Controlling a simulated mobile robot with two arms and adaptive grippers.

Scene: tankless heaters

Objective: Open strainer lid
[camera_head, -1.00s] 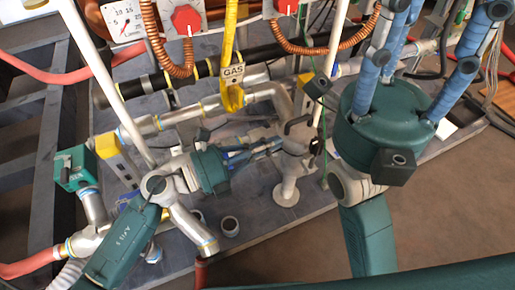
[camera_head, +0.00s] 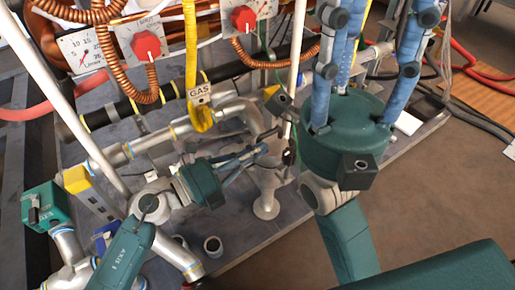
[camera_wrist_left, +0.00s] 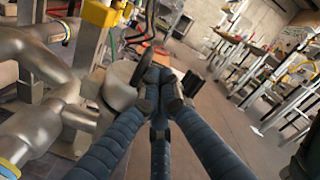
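The strainer is a silver metal pipe fitting (camera_head: 268,178) on the grey platform, with a black handle (camera_head: 268,134) on its top. The handle also shows in the left wrist view (camera_wrist_left: 141,68), on the rounded metal body (camera_wrist_left: 118,88). My left gripper (camera_head: 262,149) has its blue fingers drawn together at the tips, close beside the handle. In the left wrist view the fingertips (camera_wrist_left: 164,90) meet just right of the handle; whether they touch it I cannot tell. My right gripper (camera_head: 368,14) is raised at the right, its blue fingers spread and empty.
A yellow gas pipe (camera_head: 192,70) hangs behind the strainer. Red knobs (camera_head: 146,45) and copper coils (camera_head: 90,12) are at the top left. A thin white pole (camera_head: 296,75) stands between the grippers. The brown floor (camera_head: 430,185) at the right is clear.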

